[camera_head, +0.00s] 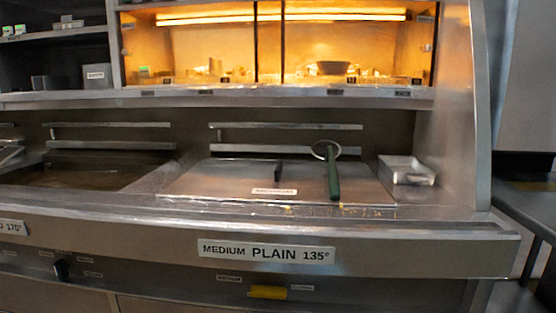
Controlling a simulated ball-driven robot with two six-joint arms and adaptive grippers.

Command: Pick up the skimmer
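The skimmer (333,176) lies on the flat metal lid (230,178) of the fryer, right of the middle of the head view. It has a round ring head (326,150) at the far end and a dark green handle pointing toward the front edge. Its ring is near the back rail. Neither of my grippers shows in this view.
A dark lid handle (278,170) stands left of the skimmer. A small metal box (406,170) sits to its right, near the side wall (457,110). An open fryer well (75,176) is at the left. A lit warming shelf (275,92) overhangs behind.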

